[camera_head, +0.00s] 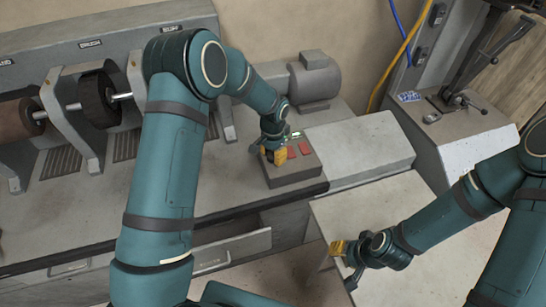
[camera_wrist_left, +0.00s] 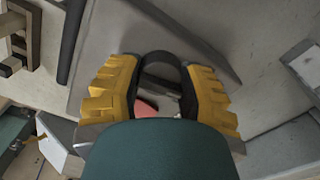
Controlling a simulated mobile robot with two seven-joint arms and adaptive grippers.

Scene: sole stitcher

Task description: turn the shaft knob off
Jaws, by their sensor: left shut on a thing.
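My left gripper (camera_head: 272,156) is at the grey control box (camera_head: 292,176) on the machine's bench. In the left wrist view its two yellow fingers (camera_wrist_left: 162,72) stand on either side of a dark rounded knob (camera_wrist_left: 160,60) and are shut on it. This looks like the shaft knob; its setting cannot be read. In the head view the gripper hides the knob. Red buttons (camera_head: 303,148) show just right of the gripper. My right gripper (camera_head: 343,249) hangs over a light table at lower right, away from the box; its finger opening is unclear.
Brush wheels (camera_head: 98,98) on a shaft stand at the left. A grey motor (camera_head: 314,77) sits behind the box, and a raised grey block (camera_head: 362,148) lies to its right. A drawer (camera_head: 232,250) stands open below the bench. A lever machine (camera_head: 455,100) is at upper right.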

